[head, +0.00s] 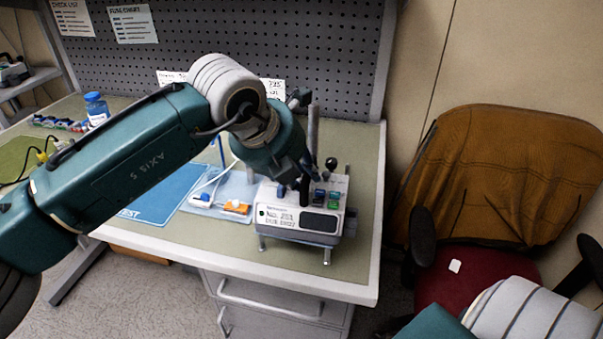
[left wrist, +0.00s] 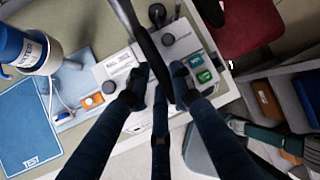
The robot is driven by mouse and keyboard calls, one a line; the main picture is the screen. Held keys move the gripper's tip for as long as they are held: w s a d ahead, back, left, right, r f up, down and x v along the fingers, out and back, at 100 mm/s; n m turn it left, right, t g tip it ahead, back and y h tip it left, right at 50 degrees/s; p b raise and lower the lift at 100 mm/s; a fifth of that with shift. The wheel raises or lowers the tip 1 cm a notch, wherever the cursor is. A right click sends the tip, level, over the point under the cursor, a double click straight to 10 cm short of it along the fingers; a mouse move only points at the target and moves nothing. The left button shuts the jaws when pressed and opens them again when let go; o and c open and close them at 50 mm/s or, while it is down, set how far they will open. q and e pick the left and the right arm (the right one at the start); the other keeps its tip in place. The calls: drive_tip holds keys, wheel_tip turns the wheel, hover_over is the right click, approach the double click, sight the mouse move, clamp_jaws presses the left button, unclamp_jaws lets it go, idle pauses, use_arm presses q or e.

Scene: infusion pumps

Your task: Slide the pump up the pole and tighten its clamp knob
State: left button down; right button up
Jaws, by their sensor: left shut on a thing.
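The pump (head: 300,218) is a pale box with a dark display and a "No. 251" label, low at the front right of the bench. Its pale casing also shows in the left wrist view (left wrist: 125,68). The grey pole (head: 313,125) rises behind it, partly hidden by my arm. A round black knob (head: 331,163) stands by the pole, but I cannot tell if it is the clamp knob. My left gripper (head: 302,180) is shut on the pump's upper part, with dark fingers (left wrist: 160,78) seen from above. The exact contact is hidden. My right gripper is out of view.
A blue TEST mat (head: 165,195) and a tray with an orange piece (head: 237,207) lie to the left. A brown-draped chair (head: 490,165) stands right of the bench edge. The pegboard (head: 300,45) closes the back.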

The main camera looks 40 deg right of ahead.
use_arm(q)
drive_tip(key=shift+s, duration=0.1)
drive_tip(key=shift+d+r+p, duration=0.1)
drive_tip(key=shift+r+p, duration=0.25)
drive_tip(key=shift+r, duration=0.35)
drive_tip(key=shift+r+p, duration=0.55)
drive_tip(key=shift+r, duration=0.9)
wheel_tip(320, 180, up, 6)
drive_tip(key=p, duration=0.2)
drive_tip(key=shift+p, duration=0.4)
drive_tip(key=shift+b, duration=0.4)
drive_tip(key=shift+w, duration=0.2)
